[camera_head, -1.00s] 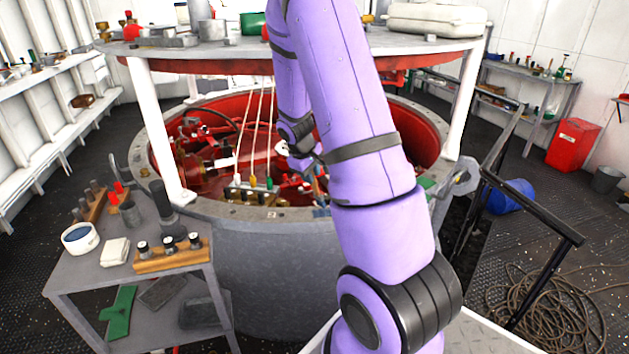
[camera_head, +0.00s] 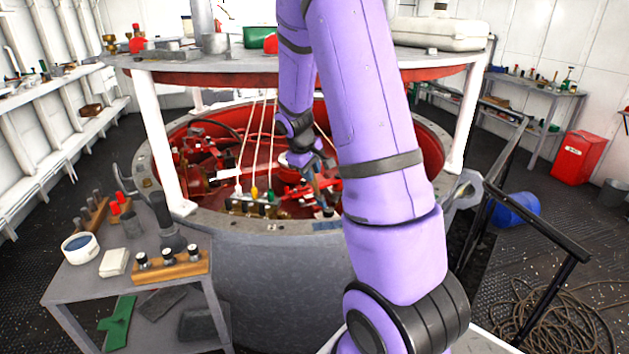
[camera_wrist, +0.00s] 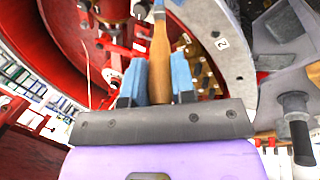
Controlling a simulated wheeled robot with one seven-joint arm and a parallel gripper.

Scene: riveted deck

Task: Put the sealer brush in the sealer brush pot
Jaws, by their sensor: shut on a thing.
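My gripper (camera_wrist: 160,82) has two blue fingers, shut on the wooden handle of the sealer brush (camera_wrist: 161,55). The handle points away from the palm, toward the top of the wrist view; I cannot make out the bristles. In the head view my gripper (camera_head: 316,188) is small, over the near inside edge of the round red-lined well, and the brush is hard to separate from the fingers.
The side table (camera_head: 75,287) also holds a white bowl (camera_head: 80,256), a white block, and a wooden rack (camera_head: 172,264).

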